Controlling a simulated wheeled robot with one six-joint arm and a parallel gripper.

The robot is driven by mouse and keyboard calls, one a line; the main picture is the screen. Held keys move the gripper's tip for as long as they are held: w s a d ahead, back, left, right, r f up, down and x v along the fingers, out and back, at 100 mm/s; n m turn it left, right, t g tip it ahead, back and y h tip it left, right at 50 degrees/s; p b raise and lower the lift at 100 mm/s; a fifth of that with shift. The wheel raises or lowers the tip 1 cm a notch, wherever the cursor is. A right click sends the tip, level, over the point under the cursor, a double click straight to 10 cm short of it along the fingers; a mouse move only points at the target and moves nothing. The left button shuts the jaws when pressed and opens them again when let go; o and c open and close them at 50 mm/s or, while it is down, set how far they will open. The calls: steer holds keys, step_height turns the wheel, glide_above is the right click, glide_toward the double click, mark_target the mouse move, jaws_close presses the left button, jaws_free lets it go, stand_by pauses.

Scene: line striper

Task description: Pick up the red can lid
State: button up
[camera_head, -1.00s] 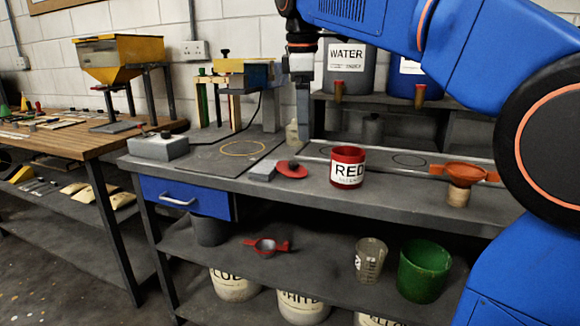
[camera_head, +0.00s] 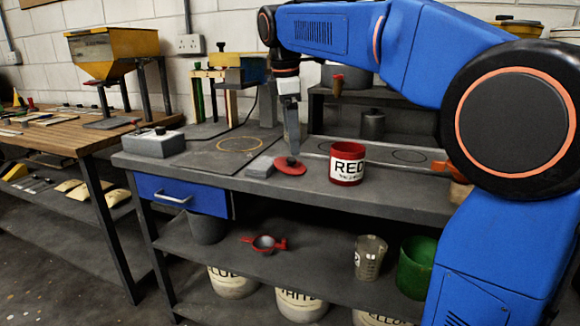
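The red can lid (camera_head: 283,171), a flat red disc with a small dark knob, lies on the grey workbench. A grey block touches or nearly touches its left side. The red can (camera_head: 348,164), labelled RED, stands upright to the right of the lid, apart from it. My gripper (camera_head: 293,152) points down, with its tip right over the lid's knob in the picture. Its fingers overlap from this side, so I cannot tell whether they are open or shut, or whether they touch the knob. The lid appears to rest on the bench.
The grey block (camera_head: 260,167) sits beside the lid. A grey box (camera_head: 153,144) stands at the bench's left end. A raised shelf (camera_head: 400,106) is behind the can.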

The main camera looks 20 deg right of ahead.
mark_target(291, 159)
step_height(291, 159, down, 2)
steer(key=shift+w+d+f, duration=0.1)
steer(key=shift+w+f, duration=0.3)
steer(key=shift+f, duration=0.6)
steer(key=shift+w+f, duration=0.2)
steer(key=shift+f, duration=0.7)
steer(key=shift+w+f, duration=0.25)
steer(key=shift+f, duration=0.6)
steer(key=c, duration=1.1)
